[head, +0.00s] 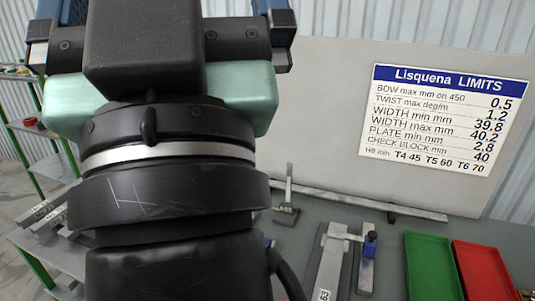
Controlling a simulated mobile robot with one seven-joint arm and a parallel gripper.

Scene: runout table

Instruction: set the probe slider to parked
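My gripper (162,14) is raised close to the camera in the head view, with a mint-green body and dark fingers. The fingers stand wide apart at the left and right, with their tips cut off by the top edge. Nothing shows held between them, though a dark block hides part of the gap. A narrow grey rail with a blue knob (369,244) lies on the table at the lower middle right; it may be the probe slider. No position marking is readable on it. My gripper is well apart from it.
A long grey bar (329,264) lies beside the rail. A small upright stand (287,197) is behind. Green (432,264) and red (484,268) trays sit at right. A limits sign (443,118) is on the back panel. My arm hides the table's left middle.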

